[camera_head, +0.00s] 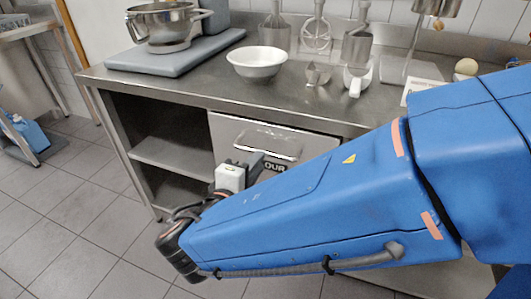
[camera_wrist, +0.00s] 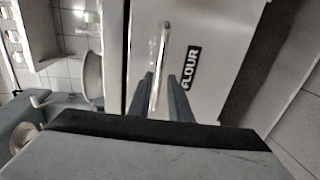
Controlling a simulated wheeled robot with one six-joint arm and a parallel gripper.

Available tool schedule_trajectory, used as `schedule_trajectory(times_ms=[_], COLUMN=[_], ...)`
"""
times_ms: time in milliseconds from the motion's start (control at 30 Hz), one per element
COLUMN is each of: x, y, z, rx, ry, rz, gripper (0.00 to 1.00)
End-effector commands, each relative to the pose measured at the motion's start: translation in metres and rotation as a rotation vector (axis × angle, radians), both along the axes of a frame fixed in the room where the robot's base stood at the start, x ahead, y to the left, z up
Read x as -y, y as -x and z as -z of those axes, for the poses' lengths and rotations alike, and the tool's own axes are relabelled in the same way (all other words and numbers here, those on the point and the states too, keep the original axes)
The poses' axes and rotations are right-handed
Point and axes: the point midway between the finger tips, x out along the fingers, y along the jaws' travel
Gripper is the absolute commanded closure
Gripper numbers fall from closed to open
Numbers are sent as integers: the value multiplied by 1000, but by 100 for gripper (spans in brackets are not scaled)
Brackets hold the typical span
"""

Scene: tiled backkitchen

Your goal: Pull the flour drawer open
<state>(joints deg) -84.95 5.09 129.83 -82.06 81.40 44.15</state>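The flour drawer (camera_head: 228,130) has a pale metal front under the worktop and looks shut. Its bar handle (camera_head: 268,145) runs across the upper part of the front. A black FLOUR label (camera_wrist: 191,67) is fully readable in the wrist view; my gripper partly hides it in the head view. My gripper (camera_wrist: 162,85) points at the drawer front, its two dark fingers apart on either side of the handle (camera_wrist: 161,50). Gaps show between the handle and both fingers, so it is open. Whether the fingertips touch the front cannot be told.
Open shelves (camera_head: 165,152) lie left of the drawer. The tiled floor (camera_head: 75,220) in front is clear.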

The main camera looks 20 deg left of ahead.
Motion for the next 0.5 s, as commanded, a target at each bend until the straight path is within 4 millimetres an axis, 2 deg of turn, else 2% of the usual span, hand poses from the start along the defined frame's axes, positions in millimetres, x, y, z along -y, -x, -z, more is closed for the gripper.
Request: schedule_trajectory(times_ms=[300,500], x=[4,5], y=[-43,-58], z=[9,12], rx=[0,0], ry=[0,-1], rz=[3,1], gripper=[82,82])
